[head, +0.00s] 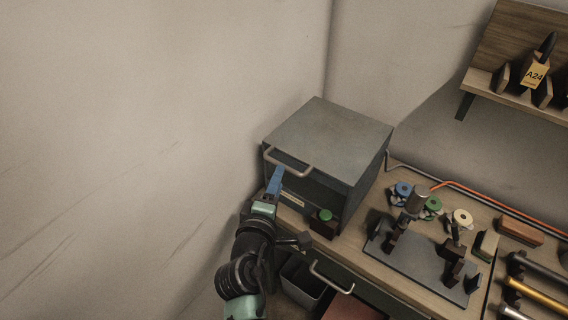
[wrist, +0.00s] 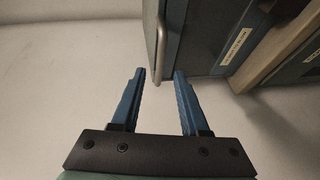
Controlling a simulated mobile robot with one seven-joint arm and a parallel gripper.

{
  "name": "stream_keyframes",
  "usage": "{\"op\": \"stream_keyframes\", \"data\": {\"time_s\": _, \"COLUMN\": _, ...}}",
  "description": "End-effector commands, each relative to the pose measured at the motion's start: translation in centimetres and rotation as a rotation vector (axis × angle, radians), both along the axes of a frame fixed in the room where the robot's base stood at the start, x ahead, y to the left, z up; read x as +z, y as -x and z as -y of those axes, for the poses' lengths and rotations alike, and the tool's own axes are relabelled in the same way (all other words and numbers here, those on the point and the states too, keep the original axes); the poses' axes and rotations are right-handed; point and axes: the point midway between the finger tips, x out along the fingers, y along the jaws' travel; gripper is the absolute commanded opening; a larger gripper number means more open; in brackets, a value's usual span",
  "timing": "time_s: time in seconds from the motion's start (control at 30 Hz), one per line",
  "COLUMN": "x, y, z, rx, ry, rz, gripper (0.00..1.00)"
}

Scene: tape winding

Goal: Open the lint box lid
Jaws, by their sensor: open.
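The lint box, as I take it, is the grey-green box (head: 345,190) at the back left end of the bench. Its flat lid (head: 330,134) looks shut. A pale bar handle (head: 293,172) sticks out at the lid's front edge. My gripper (head: 277,178) is at the left end of this handle, its blue fingers open. In the wrist view, my gripper (wrist: 161,78) has an empty gap between its fingertips. The handle (wrist: 151,40) stands just ahead of that gap, and I cannot tell if it touches a finger. A label (wrist: 236,42) shows on the box front.
A green button (head: 325,215) on a dark block sits before the box. To the right is a dark plate (head: 418,276) with a winding fixture and several spools. A drawer handle (head: 330,279) juts out below the bench top. Bare wall lies to the left.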

Motion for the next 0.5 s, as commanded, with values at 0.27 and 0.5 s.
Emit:
{"op": "stream_keyframes", "data": {"time_s": 0.27, "x": -0.8, "y": -4.2, "z": 1.0, "rx": -0.001, "ry": -0.002, "rz": 0.001, "gripper": 0.45}}
{"op": "stream_keyframes", "data": {"time_s": 0.5, "x": -1.1, "y": -5.9, "z": 1.4, "rx": -0.001, "ry": -0.002, "rz": 0.001, "gripper": 0.45}}
